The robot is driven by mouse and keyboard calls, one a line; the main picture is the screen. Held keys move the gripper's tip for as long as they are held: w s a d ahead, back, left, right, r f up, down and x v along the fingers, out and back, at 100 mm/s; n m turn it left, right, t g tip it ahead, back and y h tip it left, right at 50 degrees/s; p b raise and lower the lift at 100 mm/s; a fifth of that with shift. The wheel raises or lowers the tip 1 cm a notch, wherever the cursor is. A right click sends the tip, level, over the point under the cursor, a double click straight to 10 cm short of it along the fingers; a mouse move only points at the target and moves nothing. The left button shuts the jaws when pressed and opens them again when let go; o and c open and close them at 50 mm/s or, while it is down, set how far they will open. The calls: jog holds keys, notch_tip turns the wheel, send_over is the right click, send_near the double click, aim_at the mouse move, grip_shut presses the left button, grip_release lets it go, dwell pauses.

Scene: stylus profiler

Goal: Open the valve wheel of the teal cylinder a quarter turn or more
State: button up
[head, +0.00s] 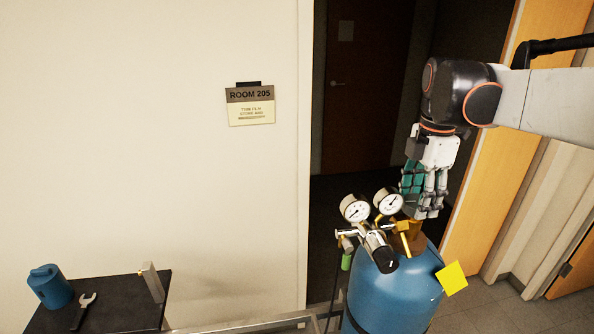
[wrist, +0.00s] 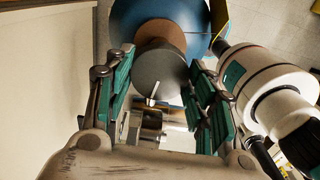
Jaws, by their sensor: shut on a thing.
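The teal cylinder (head: 385,300) stands upright at the bottom of the head view, and its blue shoulder (wrist: 193,12) shows at the top of the wrist view. My gripper (head: 425,208) points down over the cylinder's brown neck (head: 416,243). In the wrist view a round grey piece, apparently the valve wheel (wrist: 160,72), sits between the teal-padded fingers of my gripper (wrist: 162,66), which are shut on it.
Two gauges (head: 355,208) (head: 389,202) and a regulator (head: 379,250) stand just left of my gripper. A yellow tag (head: 452,277) hangs at the cylinder's right. A dark table (head: 120,305) at lower left bears a blue object (head: 50,288) and a wrench (head: 83,310).

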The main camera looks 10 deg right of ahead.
dwell(0.3)
jog(key=n, duration=0.5)
jog(key=shift+s+n, duration=0.1)
jog(key=shift+n, duration=0.3)
jog(key=o, duration=1.4)
jog(key=shift+r+p, duration=2.1)
jog(key=shift+r, duration=1.45)
